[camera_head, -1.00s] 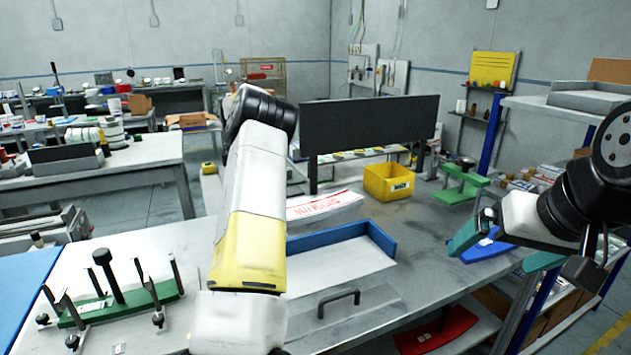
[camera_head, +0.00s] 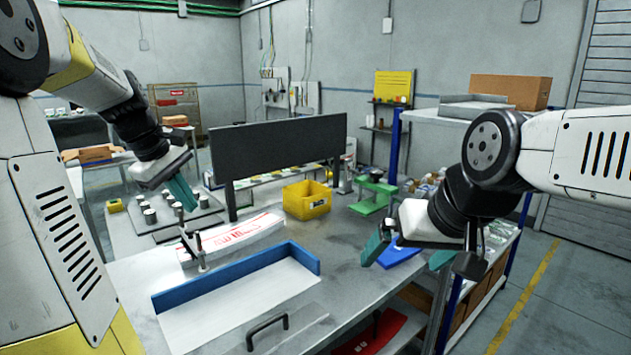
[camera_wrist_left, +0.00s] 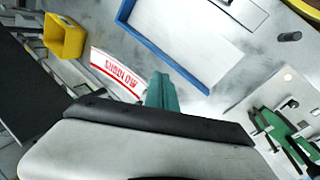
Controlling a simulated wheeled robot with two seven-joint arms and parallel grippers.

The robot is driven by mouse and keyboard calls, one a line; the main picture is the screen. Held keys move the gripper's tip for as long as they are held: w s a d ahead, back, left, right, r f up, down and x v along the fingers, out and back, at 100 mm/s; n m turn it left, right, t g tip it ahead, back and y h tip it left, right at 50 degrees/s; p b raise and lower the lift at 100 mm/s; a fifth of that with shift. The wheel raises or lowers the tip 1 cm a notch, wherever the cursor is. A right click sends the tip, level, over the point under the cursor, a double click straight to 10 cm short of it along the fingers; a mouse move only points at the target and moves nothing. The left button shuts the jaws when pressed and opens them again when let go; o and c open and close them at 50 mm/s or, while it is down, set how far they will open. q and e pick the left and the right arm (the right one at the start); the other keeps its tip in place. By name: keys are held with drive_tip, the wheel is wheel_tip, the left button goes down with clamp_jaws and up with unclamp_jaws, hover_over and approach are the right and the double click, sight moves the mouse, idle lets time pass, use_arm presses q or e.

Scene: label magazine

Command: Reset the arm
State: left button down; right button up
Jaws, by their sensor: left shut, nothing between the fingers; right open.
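My left arm comes in from the left in the head view. My left gripper (camera_head: 182,192) has teal fingers that are shut and empty, held in the air above the left part of the workbench (camera_head: 345,268). Its fingers also show in the left wrist view (camera_wrist_left: 162,92), in front of the white sheet with red lettering. My right gripper (camera_head: 408,254) is open and empty on the right, its teal fingers apart, near a blue tray (camera_head: 398,252) at the bench's right side.
A blue-edged tray (camera_head: 310,257) and a black handle (camera_head: 267,328) are on the bench in front. The white sheet with red lettering (camera_head: 245,232), a yellow bin (camera_head: 307,200) and a dark panel (camera_head: 280,146) stand behind. A green stand (camera_head: 373,195) is near the right gripper.

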use_arm(q)
drive_tip(key=s+d+f+m+t, duration=0.1)
drive_tip(key=s+d+m+t, duration=0.1)
drive_tip(key=s+d+m, duration=1)
drive_tip(key=s+d, duration=0.1)
drive_tip(key=s, duration=0.5)
drive_tip(key=shift+s+d+f+m+y, duration=0.2)
drive_tip(key=shift+d+f+m+y, duration=0.1)
drive_tip(key=shift+d+m, duration=0.1)
drive_tip(key=c, duration=2.1)
unclamp_jaws()
